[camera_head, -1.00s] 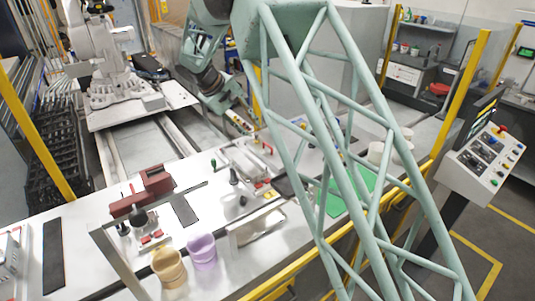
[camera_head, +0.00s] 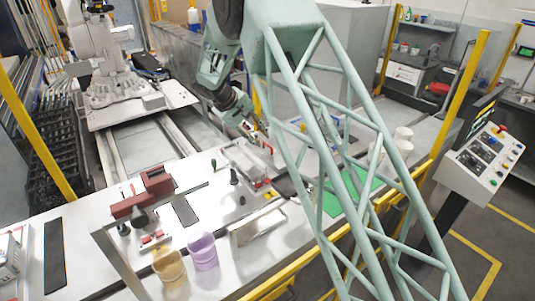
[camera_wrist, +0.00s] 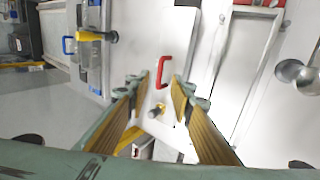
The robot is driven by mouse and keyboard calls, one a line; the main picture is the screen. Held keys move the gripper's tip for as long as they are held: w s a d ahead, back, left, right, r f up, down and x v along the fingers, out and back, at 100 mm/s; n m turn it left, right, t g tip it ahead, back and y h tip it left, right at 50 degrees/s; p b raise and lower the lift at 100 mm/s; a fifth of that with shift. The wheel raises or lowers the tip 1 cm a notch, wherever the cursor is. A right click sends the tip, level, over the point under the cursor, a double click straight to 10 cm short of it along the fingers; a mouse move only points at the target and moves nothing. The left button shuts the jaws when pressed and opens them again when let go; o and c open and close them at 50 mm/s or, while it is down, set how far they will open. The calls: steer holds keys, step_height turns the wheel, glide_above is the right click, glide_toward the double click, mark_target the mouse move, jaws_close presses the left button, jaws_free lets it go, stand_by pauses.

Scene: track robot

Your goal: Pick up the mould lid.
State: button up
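A pale flat plate with a red U-shaped handle (camera_wrist: 162,72), which looks like the mould lid, lies in the middle of the wrist view. I cannot tell how far above the handle the fingertips are. In the head view my gripper (camera_head: 258,133) is over the far edge of the white table, and the lid is mostly hidden there.
A blue handle (camera_wrist: 68,45) and a yellow-and-black knob (camera_wrist: 95,36) are left of the fingers. A silver ladle-like thing (camera_wrist: 300,74) is at the right. A dark red block (camera_head: 143,198), a yellow cup (camera_head: 168,264) and a purple cup (camera_head: 203,250) stand on the table.

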mark_target(267, 144)
steer(key=shift+p+x, duration=0.5)
steer(key=shift+x, duration=2.1)
steer(key=shift+c, duration=0.2)
jaws_close()
steer(key=shift+w+r, duration=0.1)
